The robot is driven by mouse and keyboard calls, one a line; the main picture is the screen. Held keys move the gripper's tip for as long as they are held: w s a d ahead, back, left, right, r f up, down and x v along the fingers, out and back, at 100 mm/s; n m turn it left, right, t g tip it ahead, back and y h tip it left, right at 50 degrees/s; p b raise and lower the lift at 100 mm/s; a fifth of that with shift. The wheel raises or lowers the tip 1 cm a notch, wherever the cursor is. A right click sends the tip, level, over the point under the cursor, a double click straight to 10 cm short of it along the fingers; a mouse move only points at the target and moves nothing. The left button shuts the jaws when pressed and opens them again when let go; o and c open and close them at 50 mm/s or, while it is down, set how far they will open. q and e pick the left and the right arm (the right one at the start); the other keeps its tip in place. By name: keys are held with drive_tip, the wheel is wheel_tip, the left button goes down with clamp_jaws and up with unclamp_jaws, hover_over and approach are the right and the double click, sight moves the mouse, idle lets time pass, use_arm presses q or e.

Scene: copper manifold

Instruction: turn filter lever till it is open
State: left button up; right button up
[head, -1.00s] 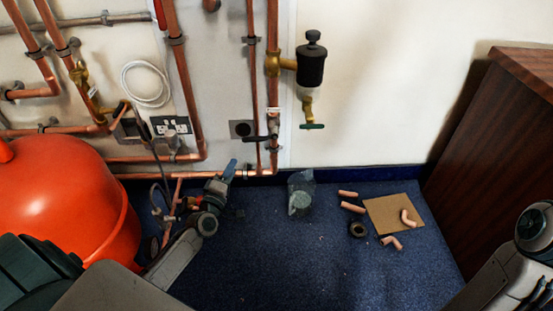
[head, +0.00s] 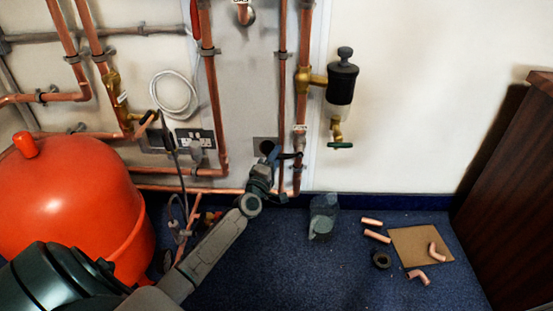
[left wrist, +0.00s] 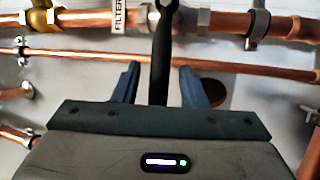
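The filter lever (left wrist: 161,62) is a black handle. In the left wrist view it runs down from a valve on the copper pipe, crosswise to that pipe, and lies between my gripper's fingers. A white FILTER label (left wrist: 118,18) sits on the pipe beside it. My left gripper (left wrist: 160,78) is open, its two blue fingers on either side of the lever with a gap on each side. The lever's lower end is hidden by the gripper body. In the head view my left gripper (head: 280,172) is at the pipe below the brass and black filter (head: 341,84). My right gripper is not in view.
An orange tank (head: 75,210) stands at the left near my arm. Copper pipes (head: 212,90) line the wall. A wooden cabinet (head: 515,190) stands right.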

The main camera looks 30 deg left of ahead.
use_arm(q)
drive_tip(key=shift+w+r, duration=0.1)
drive_tip(key=shift+w, duration=0.25)
drive_tip(key=shift+c, duration=0.5)
clamp_jaws()
